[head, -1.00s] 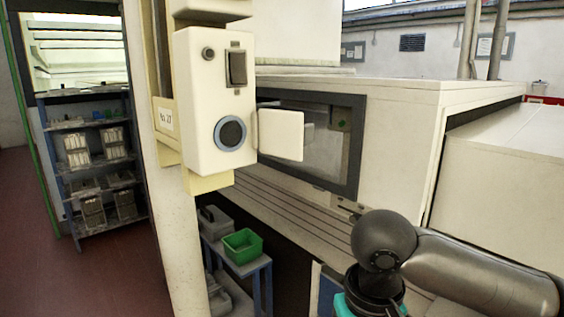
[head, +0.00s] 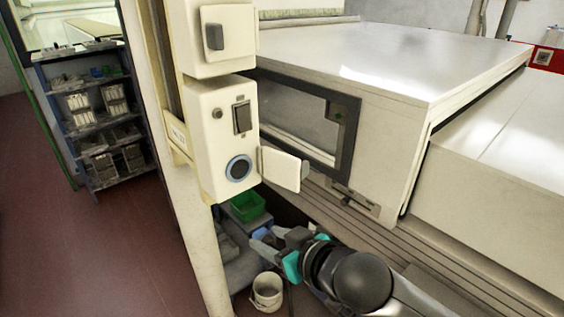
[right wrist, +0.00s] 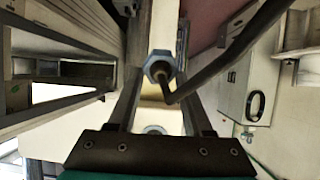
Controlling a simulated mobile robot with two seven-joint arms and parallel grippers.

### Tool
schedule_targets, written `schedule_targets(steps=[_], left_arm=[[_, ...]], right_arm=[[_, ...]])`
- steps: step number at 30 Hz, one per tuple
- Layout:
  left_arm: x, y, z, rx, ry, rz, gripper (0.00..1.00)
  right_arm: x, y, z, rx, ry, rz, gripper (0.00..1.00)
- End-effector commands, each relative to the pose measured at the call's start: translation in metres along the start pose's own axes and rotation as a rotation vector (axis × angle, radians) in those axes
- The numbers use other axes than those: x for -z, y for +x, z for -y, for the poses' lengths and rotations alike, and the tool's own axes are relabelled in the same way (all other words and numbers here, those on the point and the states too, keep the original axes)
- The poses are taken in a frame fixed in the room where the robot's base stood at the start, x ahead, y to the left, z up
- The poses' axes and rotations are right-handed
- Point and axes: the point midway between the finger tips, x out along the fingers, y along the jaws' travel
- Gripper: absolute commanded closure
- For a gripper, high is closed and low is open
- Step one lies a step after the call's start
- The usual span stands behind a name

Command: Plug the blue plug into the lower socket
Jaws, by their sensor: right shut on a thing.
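The lower socket (head: 239,168) is a dark round face in a blue ring, low on a cream box (head: 215,140) on the post. Its cover flap (head: 283,169) stands open to the right. My right gripper (head: 264,240) is below the socket, apart from it, shut on the blue plug (head: 262,233), which is mostly hidden in the head view. In the right wrist view the blue plug (right wrist: 160,66) shows between the fingers, with a black cable running from it. My left gripper is not in view.
A second cream box (head: 213,40) sits above the socket box on the post (head: 202,255). A green bin (head: 248,206) and a white bucket (head: 267,291) are near my right gripper. The large cream machine (head: 385,130) fills the right. Shelving (head: 98,120) stands at the left.

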Motion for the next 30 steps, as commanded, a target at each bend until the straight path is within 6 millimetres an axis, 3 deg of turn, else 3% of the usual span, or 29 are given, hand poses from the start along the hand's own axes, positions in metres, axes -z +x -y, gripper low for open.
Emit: schedule_targets(steps=[1,6,13,19,30], left_arm=[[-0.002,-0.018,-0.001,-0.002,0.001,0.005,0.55],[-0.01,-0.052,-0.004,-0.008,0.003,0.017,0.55],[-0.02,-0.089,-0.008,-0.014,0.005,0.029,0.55],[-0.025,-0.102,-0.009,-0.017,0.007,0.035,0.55],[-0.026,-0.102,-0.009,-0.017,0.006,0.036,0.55]], right_arm=[[0.015,-0.008,-0.001,0.012,0.001,-0.043,0.99],[0.051,-0.03,-0.004,0.045,-0.012,-0.218,0.99],[0.085,-0.063,-0.005,0.048,-0.009,-0.386,0.99],[0.097,-0.079,-0.004,0.04,-0.006,-0.45,0.99],[0.097,-0.08,-0.003,0.039,-0.006,-0.461,0.99]])
